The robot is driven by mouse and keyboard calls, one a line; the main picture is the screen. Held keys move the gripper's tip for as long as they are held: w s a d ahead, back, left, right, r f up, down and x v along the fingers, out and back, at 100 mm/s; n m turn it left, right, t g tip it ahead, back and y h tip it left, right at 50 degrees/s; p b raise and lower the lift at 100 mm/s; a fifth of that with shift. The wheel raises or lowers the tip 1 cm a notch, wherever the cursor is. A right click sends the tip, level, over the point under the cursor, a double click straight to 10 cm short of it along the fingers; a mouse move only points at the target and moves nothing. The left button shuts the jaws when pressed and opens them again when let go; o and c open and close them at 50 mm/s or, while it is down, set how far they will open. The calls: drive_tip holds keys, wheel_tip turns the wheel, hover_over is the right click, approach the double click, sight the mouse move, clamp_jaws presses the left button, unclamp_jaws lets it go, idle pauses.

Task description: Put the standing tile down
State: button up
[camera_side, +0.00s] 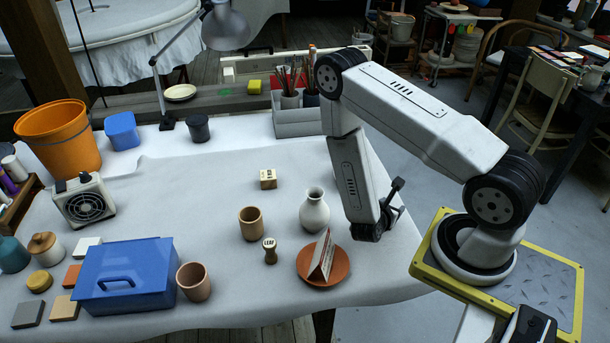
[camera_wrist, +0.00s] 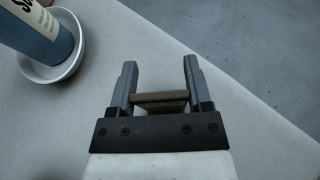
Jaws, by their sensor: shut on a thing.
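My gripper (camera_wrist: 159,82) is shut on a thin brown-edged piece, seen edge-on as the tile (camera_wrist: 159,98), between its two grey fingers. Its lower part is hidden by the black gripper base. In the side view my gripper (camera_side: 369,235) points down near the right edge of the cloth-covered table, and I cannot make out the held tile there. Left of it, a pale upright tile-like piece with dark marks (camera_side: 321,256) stands tilted on a round terracotta saucer (camera_side: 306,272).
A white vase (camera_side: 314,212) stands close left of my gripper. A wooden cup (camera_side: 250,223), a small stamp (camera_side: 270,250) and a blue box (camera_side: 127,275) stand further left. The wrist view shows a blue labelled object (camera_wrist: 38,32) in a white dish (camera_wrist: 66,66). The table edge is close on the right.

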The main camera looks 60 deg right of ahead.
drive_tip(key=shift+f, duration=0.1)
drive_tip(key=o, duration=1.3)
drive_tip(key=shift+c, duration=0.2)
drive_tip(key=v, duration=1.2)
idle(0.4)
